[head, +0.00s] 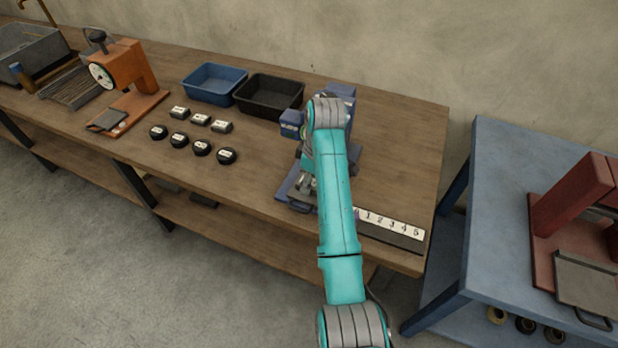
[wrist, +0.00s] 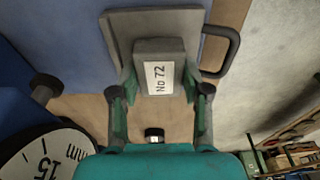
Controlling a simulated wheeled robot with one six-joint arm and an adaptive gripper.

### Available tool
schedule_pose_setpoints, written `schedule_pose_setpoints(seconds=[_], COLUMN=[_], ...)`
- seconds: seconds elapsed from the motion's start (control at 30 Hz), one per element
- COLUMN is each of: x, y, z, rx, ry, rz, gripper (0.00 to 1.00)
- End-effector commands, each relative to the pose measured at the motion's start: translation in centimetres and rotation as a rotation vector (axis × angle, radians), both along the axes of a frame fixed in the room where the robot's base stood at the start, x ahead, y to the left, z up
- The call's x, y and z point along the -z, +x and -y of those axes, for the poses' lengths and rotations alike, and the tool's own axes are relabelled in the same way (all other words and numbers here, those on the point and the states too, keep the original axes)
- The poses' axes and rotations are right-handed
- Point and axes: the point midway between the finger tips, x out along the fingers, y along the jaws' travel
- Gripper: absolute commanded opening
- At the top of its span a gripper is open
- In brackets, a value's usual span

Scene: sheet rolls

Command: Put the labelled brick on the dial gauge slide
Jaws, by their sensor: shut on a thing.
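Behind the brick is the flat grey slide (wrist: 118,36) with a dark loop handle, on a blue base. The brick overlaps the slide; I cannot tell whether they touch.
An orange dial gauge (head: 126,64) stands at left on the wooden bench (head: 400,130). Three grey labelled blocks (head: 200,119) and several black round pieces (head: 201,149) lie mid-bench. Blue (head: 196,97) and black (head: 262,108) trays sit behind. A numbered strip (head: 391,222) lies at the front right.

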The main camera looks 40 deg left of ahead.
Motion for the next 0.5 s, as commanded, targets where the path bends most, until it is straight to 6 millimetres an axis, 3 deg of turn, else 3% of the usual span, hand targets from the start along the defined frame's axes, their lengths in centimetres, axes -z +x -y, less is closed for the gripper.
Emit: schedule_pose_setpoints(seconds=[0.4,0.43,0.5], x=[0.92,0.92,0.91], y=[-0.13,-0.13,-0.13], z=[0.17,0.17,0.16], rx=[-0.001,-0.002,-0.002], ry=[0.000,0.000,0.000], rz=[0.000,0.000,0.000], gripper=[0.10,0.52,0.69])
